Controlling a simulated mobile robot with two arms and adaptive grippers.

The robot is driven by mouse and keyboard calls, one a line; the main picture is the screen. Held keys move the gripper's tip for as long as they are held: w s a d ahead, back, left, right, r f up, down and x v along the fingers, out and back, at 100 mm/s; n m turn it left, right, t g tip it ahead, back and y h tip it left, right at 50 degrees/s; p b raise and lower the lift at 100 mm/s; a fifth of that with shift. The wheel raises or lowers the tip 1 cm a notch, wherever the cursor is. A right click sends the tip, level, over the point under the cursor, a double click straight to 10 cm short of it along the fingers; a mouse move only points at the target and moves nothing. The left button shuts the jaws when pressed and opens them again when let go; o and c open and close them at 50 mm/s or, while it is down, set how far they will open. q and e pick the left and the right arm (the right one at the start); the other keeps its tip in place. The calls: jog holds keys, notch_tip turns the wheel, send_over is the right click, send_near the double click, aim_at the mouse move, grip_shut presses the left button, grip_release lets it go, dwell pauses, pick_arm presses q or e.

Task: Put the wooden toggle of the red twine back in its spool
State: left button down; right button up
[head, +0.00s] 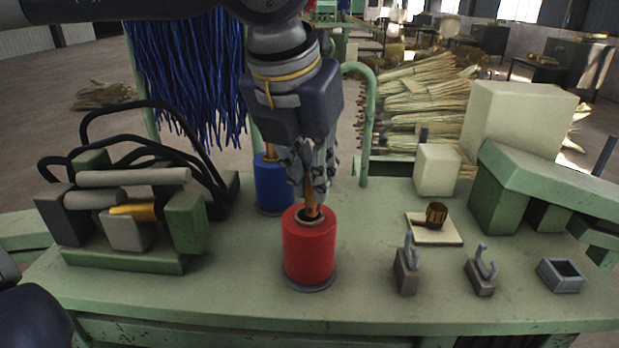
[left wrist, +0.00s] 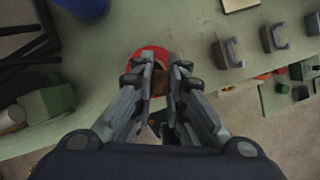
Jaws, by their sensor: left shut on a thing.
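The red twine spool (head: 309,250) stands upright on a dark round base on the green bench, near the middle of the head view. The wooden toggle (head: 310,195) is upright at the top opening of the spool, its lower end at or in the hole. My left gripper (head: 307,180) is directly above the spool, pointing down, shut on the toggle. In the left wrist view the red spool (left wrist: 149,55) shows behind the fingertips, which hide most of the toggle. How deep the toggle sits cannot be told. My right gripper is not in view.
A blue spool (head: 272,185) stands just behind the red one. A machine with black hoses (head: 130,220) is at left. Metal hooks (head: 405,268), a small grey tray (head: 560,275) and a pad (head: 436,232) with a brown piece are at right. The bench front is clear.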

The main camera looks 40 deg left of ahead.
aim_at(308, 201)
pick_arm(q)
jog(key=shift+w+a, duration=0.15)
jog(key=shift+a, duration=0.25)
jog(key=shift+w+a+f+p, duration=0.1)
jog(key=shift+a+p, duration=0.15)
jog(key=shift+p, duration=0.3)
notch_tip(308, 201, down, 2)
jog(key=shift+d+f+p, duration=0.15)
jog(key=shift+f+p, duration=0.05)
jog(key=shift+p, duration=0.4)
jog(key=shift+f, duration=0.35)
jog(key=shift+w+f, duration=0.1)
jog(key=shift+f, duration=0.1)
jog(key=shift+s+f+b, duration=0.2)
jog(key=shift+f+b, duration=0.2)
jog(key=shift+b, duration=0.3)
jog(key=c, duration=1.6)
grip_release()
jog(key=shift+s, duration=0.1)
jog(key=shift+f, duration=0.15)
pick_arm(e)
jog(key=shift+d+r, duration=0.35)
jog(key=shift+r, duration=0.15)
